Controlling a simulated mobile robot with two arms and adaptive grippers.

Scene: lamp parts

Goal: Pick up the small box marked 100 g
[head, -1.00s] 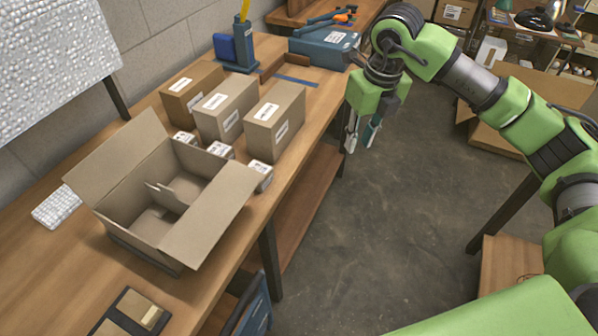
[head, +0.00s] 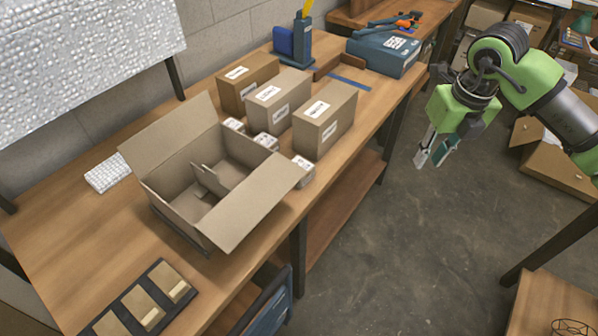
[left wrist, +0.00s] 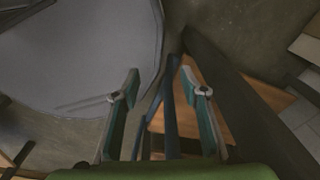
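Three small white-labelled boxes stand on the workbench between the open carton and the larger boxes: one at the back (head: 234,125), one in the middle (head: 265,142) and one near the front edge (head: 303,170). Their print is too small to read, so I cannot tell which is marked 100 g. My right gripper (head: 434,160) hangs over the floor, right of the bench, with its fingers apart and empty. My left gripper (left wrist: 160,82) shows only in the left wrist view, open with nothing between its fingers.
The open carton (head: 160,195) stands left of the small boxes. Three larger brown boxes (head: 314,137) stand behind them. A blue toolbox (head: 378,57) is at the far end. A dark tray (head: 118,310) with tan blocks lies at the near end. Bare benchtop (head: 70,240) lies left of the carton.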

